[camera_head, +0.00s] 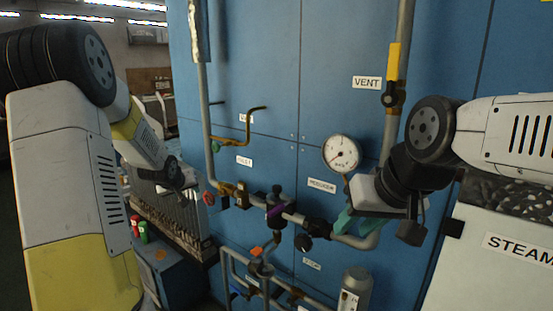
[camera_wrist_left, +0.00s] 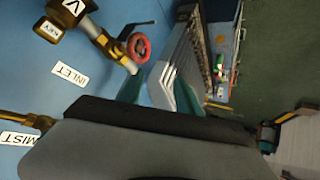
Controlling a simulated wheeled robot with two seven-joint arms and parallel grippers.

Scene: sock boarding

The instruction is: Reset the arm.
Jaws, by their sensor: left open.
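My left arm comes in from the left of the head view, and its gripper (camera_head: 190,184) is at the left side of the blue panel, partly hidden by its own wrist. In the left wrist view the teal fingers of my left gripper (camera_wrist_left: 158,88) stand apart with nothing held between them. A red handwheel (camera_head: 209,198) on the inlet pipe is close to it; it also shows in the left wrist view (camera_wrist_left: 139,46). My right gripper (camera_head: 370,217) is in front of the pipes below the gauge; its teal finger shows, but its opening is unclear.
The blue panel (camera_head: 265,75) carries pipes, a yellow-handled vent valve (camera_head: 393,62), a dial gauge (camera_head: 342,154) and a purple-handled valve (camera_head: 275,215). A white steam box (camera_head: 485,270) stands at the right. Red and green bottles (camera_head: 139,228) stand at the lower left.

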